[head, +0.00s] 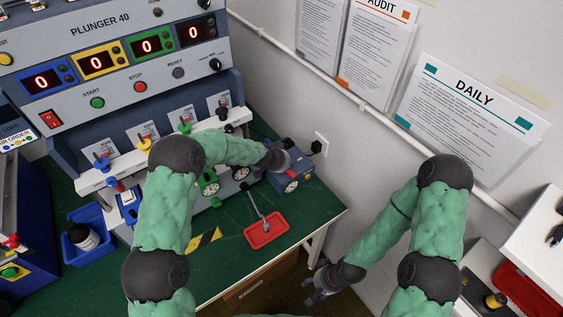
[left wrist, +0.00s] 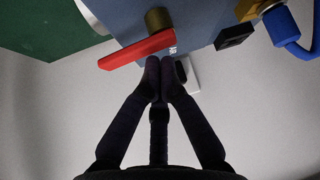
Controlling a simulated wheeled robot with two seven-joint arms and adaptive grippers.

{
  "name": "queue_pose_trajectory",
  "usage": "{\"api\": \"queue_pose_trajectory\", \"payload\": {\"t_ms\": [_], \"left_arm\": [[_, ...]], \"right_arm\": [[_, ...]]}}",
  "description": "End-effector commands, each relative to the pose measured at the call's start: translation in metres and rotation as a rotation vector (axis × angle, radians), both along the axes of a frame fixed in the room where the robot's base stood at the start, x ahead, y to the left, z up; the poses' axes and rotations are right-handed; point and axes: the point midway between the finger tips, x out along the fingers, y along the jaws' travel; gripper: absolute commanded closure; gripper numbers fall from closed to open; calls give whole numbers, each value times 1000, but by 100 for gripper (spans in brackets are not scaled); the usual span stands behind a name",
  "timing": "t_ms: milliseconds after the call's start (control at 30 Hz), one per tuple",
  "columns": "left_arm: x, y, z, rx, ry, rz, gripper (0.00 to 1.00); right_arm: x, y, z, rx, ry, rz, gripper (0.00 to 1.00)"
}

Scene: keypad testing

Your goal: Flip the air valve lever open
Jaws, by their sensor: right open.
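The red air valve lever (left wrist: 137,51) shows in the left wrist view, fixed at one end to a brass stem (left wrist: 158,19) on a blue box. In the head view the blue box (head: 297,169) with a round gauge stands at the right end of the green table. My left gripper (head: 281,160) is at this box. In the left wrist view its fingertips (left wrist: 160,65) are together, with nothing seen between them, close beside the lever; I cannot tell whether they touch it. My right gripper (head: 321,283) is open and low, off the table's front right edge.
The plunger test machine (head: 110,60) stands behind, with coloured plungers in front of it. A red tray (head: 266,231) lies near the table's front edge. A blue bin with a bottle (head: 83,236) is at the left. The wall is close behind the blue box.

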Motion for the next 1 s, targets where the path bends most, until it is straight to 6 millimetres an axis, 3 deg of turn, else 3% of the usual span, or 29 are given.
{"api": "queue_pose_trajectory", "payload": {"t_ms": [600,1000], "left_arm": [[-46,34,72,0,0,0,100],[-54,40,83,1,2,-1,100]], "right_arm": [[0,0,0,0,0,0,49],[0,0,0,0,0,0,49]]}}
